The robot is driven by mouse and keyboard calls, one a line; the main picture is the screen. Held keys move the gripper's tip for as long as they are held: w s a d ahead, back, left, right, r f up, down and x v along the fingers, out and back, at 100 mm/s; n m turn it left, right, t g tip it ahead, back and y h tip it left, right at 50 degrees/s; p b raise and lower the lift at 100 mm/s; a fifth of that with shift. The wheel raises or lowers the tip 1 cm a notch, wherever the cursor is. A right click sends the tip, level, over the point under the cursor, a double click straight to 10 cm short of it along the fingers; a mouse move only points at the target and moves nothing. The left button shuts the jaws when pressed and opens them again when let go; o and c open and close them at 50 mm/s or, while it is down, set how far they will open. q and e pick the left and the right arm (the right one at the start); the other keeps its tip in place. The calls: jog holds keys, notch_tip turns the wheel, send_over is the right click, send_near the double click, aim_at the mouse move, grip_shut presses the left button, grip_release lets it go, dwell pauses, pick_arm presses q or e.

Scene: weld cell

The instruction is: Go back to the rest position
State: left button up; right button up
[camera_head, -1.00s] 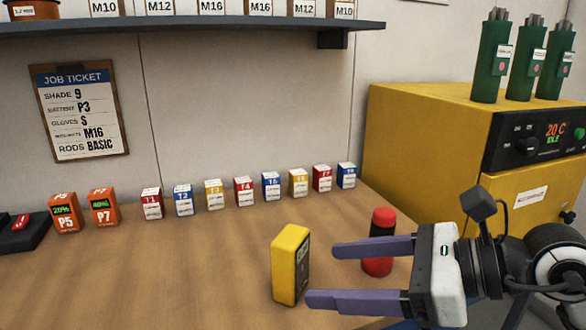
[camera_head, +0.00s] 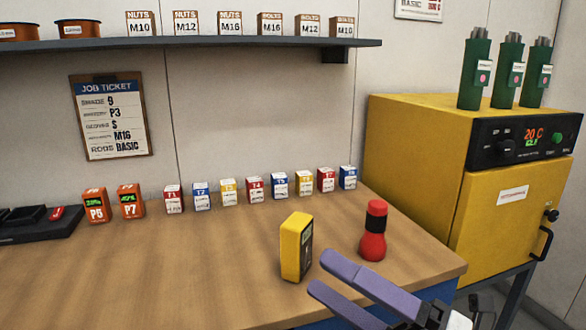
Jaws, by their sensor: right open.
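My right gripper (camera_head: 332,277) is in the lower right of the head view, low at the front edge of the bench. Its two purple fingers are apart with nothing between them. A yellow meter-like device (camera_head: 296,246) stands upright on the wooden bench (camera_head: 170,275), just left of and beyond the fingertips. A red cylinder with a black band (camera_head: 374,231) stands upright on the bench, beyond the fingers and apart from them. My left gripper does not show.
Several small labelled boxes (camera_head: 255,189) stand in a row along the back. Orange batteries P5 (camera_head: 95,207) and P7 (camera_head: 130,203) stand left, beside a black charger (camera_head: 40,225). A yellow oven (camera_head: 415,150) stands right, with green canisters on top. A shelf (camera_head: 230,45) runs above.

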jog(key=w+d+f+m+t+h, duration=0.1)
jog(key=d+f+m+t+h, duration=0.15)
jog(key=f+m+h, duration=0.4)
jog(key=d+f+m+t+h, duration=0.2)
jog(key=d+f+m+h, duration=0.15)
jog(key=f+m, duration=0.55)
jog(key=w+d+f+m+t+h, duration=0.15)
jog(key=d+f+m+h, duration=0.25)
jog(key=f+m, duration=0.4)
jog(key=s+f+m+g+h, duration=0.2)
jog(key=s+f+m+g, duration=0.5)
jog(key=s+f, duration=0.9)
notch_tip(320, 180, down, 3)
jog(key=shift+d+f+m+g+h, duration=0.15)
jog(key=shift+m+g+h, duration=0.15)
jog(key=shift+m, duration=0.45)
